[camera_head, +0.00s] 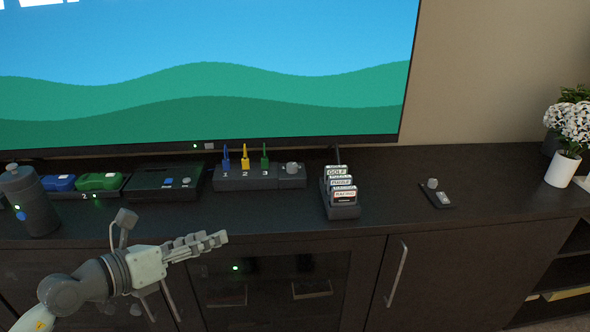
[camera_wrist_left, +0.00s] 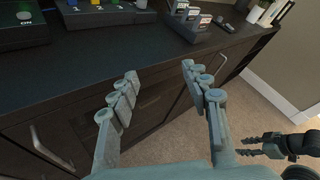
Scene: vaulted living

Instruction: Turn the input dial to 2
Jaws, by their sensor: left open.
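The input dial (camera_head: 292,168) is a small grey round knob on the right end of a dark input box (camera_head: 230,184). Blue, yellow and green plugs stand on that box above the numbers 1, 2 and 3. I cannot read which way the knob points. In the left wrist view the box (camera_wrist_left: 100,20) is cut off by the top edge. My left gripper (camera_head: 222,238) is open and empty, in front of the cabinet edge, below and left of the dial. Its spread fingers (camera_wrist_left: 158,78) show in the wrist view. My right gripper (camera_wrist_left: 244,145) appears open, far off at lower right.
A cartridge rack (camera_head: 342,211) stands right of the box, with a small remote-like device (camera_head: 436,193) farther right. The TV (camera_head: 200,70) rises behind. The cabinet top's front strip is clear.

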